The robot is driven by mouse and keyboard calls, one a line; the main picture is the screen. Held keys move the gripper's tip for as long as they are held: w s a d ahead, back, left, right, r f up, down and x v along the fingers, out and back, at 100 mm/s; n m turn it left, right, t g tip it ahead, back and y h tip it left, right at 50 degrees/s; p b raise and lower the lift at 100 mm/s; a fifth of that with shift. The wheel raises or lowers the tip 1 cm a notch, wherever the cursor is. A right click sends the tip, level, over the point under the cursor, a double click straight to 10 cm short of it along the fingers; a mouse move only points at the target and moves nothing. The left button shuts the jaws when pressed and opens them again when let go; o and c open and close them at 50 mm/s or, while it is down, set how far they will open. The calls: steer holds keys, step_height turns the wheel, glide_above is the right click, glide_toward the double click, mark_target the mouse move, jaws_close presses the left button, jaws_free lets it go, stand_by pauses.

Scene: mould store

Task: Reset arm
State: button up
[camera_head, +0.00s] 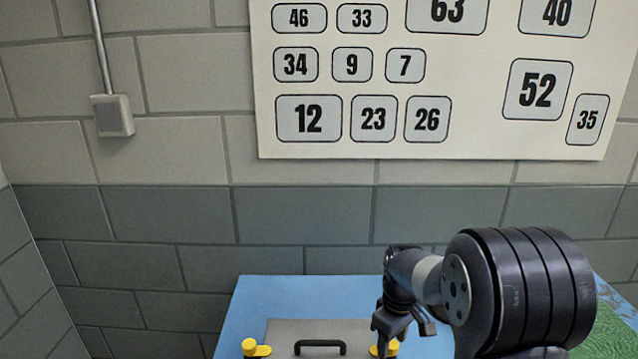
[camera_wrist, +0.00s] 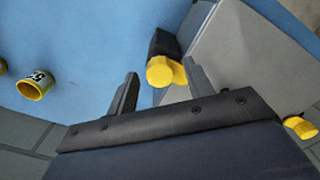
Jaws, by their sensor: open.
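My gripper (camera_head: 404,326) is at the end of my arm, low over the right part of the blue table in the head view. In the wrist view my gripper (camera_wrist: 160,88) is open, its two dark fingers apart. A yellow knob (camera_wrist: 163,71) beside a black block (camera_wrist: 163,44) shows between and beyond the fingertips. I cannot tell from the picture whether a finger touches the knob. The same yellow part (camera_head: 384,348) is partly hidden behind my gripper in the head view.
A grey plate (camera_head: 280,330) with a black handle (camera_head: 320,347) and another yellow knob (camera_head: 255,348) lies on the blue table (camera_head: 300,290). A yellow numbered ring (camera_wrist: 36,85) stands apart on the blue surface. A tiled wall with a number board (camera_head: 350,145) rises behind. A green patch (camera_head: 606,335) is at right.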

mark_target(393, 343)
steer(key=shift+n, duration=0.4)
steer(key=shift+r, duration=1.5)
